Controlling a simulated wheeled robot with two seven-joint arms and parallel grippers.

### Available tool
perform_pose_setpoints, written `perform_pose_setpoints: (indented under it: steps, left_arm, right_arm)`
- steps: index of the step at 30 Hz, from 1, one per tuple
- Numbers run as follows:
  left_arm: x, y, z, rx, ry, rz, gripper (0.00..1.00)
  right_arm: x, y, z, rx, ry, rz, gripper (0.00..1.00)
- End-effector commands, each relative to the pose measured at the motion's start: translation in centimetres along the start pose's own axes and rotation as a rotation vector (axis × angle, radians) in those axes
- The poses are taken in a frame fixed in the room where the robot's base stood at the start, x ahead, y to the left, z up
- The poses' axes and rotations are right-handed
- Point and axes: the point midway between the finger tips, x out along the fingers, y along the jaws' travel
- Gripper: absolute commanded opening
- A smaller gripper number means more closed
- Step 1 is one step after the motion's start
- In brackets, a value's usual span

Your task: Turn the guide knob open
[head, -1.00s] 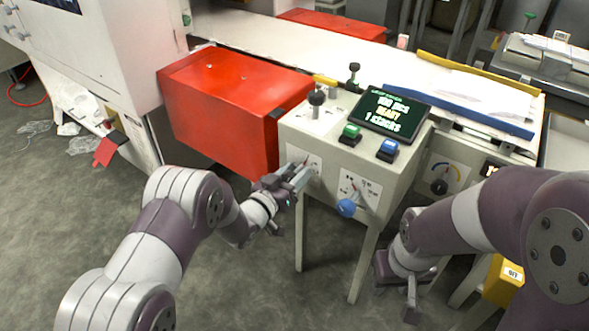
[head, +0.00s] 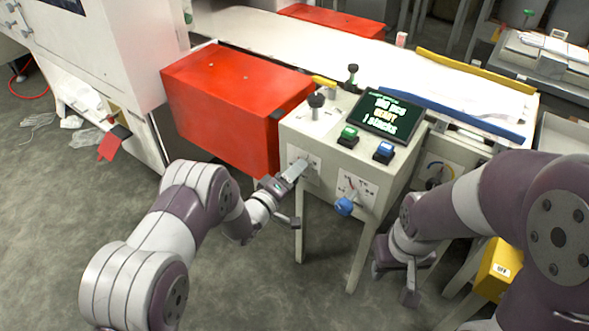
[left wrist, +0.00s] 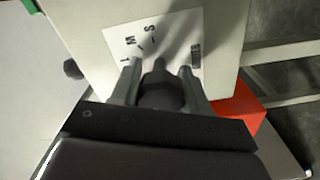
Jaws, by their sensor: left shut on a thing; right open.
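A dark round knob (left wrist: 161,92) sits on a white label plate on the front of a beige control box (head: 330,160); I take it to be the guide knob. My left gripper (head: 298,170) is at the left plate of the box's front face. In the left wrist view its two grey fingers (left wrist: 161,82) stand on either side of the knob, shut on it. In the head view the gripper hides the knob. The plate's lettering is only partly readable. My right gripper (head: 409,285) hangs open and empty, low at the right of the box.
Right of the held knob is a blue ball handle (head: 344,206) on a second plate. A screen (head: 390,116), a green button (head: 348,137) and a blue button (head: 384,151) are on top. A red box (head: 235,100) stands left. A yellow box (head: 497,270) is low right.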

Motion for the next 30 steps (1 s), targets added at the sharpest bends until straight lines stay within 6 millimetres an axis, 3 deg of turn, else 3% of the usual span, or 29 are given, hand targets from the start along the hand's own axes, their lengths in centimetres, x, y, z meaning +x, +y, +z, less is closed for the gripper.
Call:
perform_pose_setpoints:
  steps: [30]
  left_arm:
    - [0.0,-0.1,-0.1,-0.936,0.004,-0.001,0.14]
  right_arm:
    - [-3.6,0.0,-0.4,0.0,0.0,0.0,0.43]
